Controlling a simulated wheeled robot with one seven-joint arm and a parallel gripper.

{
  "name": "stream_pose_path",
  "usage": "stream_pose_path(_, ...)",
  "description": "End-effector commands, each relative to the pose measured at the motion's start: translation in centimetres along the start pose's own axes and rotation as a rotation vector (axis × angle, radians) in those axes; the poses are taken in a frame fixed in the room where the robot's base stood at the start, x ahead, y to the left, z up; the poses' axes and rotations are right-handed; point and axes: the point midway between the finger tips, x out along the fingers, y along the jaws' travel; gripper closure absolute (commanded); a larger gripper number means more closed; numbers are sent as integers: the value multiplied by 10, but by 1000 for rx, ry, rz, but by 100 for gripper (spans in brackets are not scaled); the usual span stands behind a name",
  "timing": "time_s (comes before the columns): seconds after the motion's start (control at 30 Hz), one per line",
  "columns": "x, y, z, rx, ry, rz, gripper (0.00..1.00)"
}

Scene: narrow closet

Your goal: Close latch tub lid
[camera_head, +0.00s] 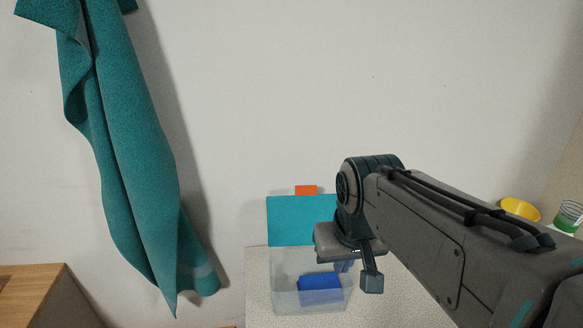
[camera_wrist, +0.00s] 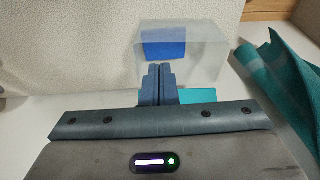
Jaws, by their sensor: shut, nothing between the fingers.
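The latch tub (camera_head: 284,290) is a clear box on the pale speckled surface, with a blue block (camera_head: 320,282) inside. Its teal lid (camera_head: 295,220) stands raised and open at the back, with an orange latch tab (camera_head: 306,190) on its top edge. My gripper (camera_head: 344,266) is above the right rear part of the tub, in front of the lid's right side. In the wrist view the fingers (camera_wrist: 159,70) are together and empty. The tub (camera_wrist: 206,58) and blue block (camera_wrist: 164,46) show beyond them, and a strip of the teal lid (camera_wrist: 198,95) shows beside them.
A teal cloth (camera_head: 125,150) hangs on the wall at left and shows at right in the wrist view (camera_wrist: 275,90). A wooden surface (camera_head: 30,290) is at lower left. A yellow bowl (camera_head: 520,210) and a green-based container (camera_head: 568,217) stand at right, behind my arm. The wall is close behind the lid.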

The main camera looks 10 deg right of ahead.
Motion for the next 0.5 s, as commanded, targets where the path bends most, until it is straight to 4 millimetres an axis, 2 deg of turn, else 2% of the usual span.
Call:
stream_pose_path(0.03, -5, -2, -21, 2, 6, 1, 100)
stream_pose_path(0.2, -30, -9, -88, 18, 9, 6, 100)
stream_pose_path(0.4, -51, -19, -158, 39, 15, 13, 100)
stream_pose_path(0.5, -58, -25, -186, 51, 18, 16, 100)
